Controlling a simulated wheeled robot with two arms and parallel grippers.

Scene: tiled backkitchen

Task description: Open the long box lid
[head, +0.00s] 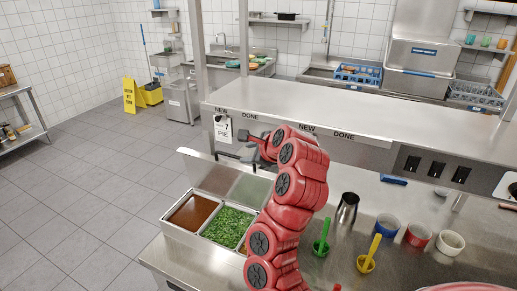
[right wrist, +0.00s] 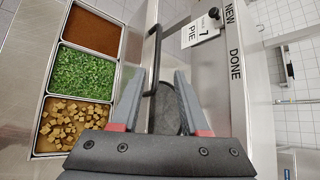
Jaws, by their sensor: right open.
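The long steel box (head: 168,226) stands on the near counter, and its lid (head: 222,180) is raised at the back, tilted up. The open front shows brown sauce (head: 193,213), chopped greens (head: 229,226) and, partly behind my arm, diced food, clearer in the right wrist view (right wrist: 72,122). A black bar handle (right wrist: 154,62) is on the lid's far side. My right gripper (head: 254,142) is behind the lid's upper edge; its open fingers (right wrist: 158,100) are on either side of the handle's near end. Whether they touch it is unclear.
A raised steel shelf (head: 330,110) with a hanging ticket (head: 222,129) runs close behind the lid.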

